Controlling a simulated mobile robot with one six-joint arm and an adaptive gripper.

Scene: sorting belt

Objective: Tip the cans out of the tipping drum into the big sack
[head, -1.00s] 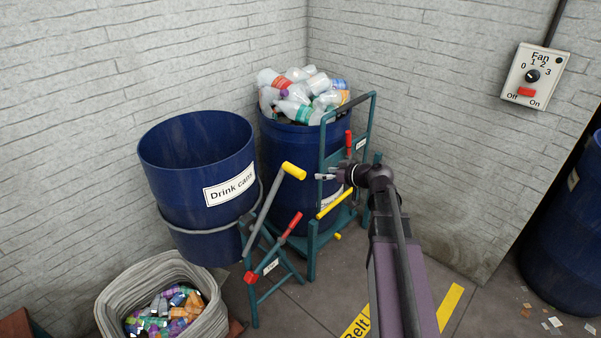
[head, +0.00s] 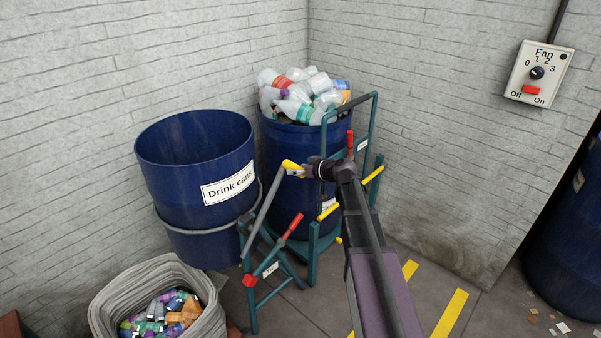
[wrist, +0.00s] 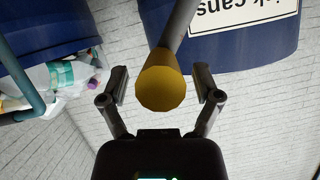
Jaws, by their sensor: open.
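The blue tipping drum, labelled "Drink cans" (head: 170,190), hangs upright in its teal stand. The inside that I can see is bare blue wall; its bottom is hidden. A grey lever with a yellow grip (head: 291,166) rises beside the drum. My gripper (head: 301,170) is open at this grip. In the wrist view the yellow grip (wrist: 163,90) lies between the two open fingers, with a gap on each side. The big sack (head: 212,318), pale and open, stands on the floor at lower left, with many coloured cans (head: 165,312) inside.
A red-handled lever (head: 289,229) sits low on the drum's stand. Behind it, a second blue drum (head: 290,140) holds plastic bottles (head: 300,95) in a teal frame. A fan switch box (head: 538,74) hangs on the right wall. Yellow-striped floor is clear at lower right.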

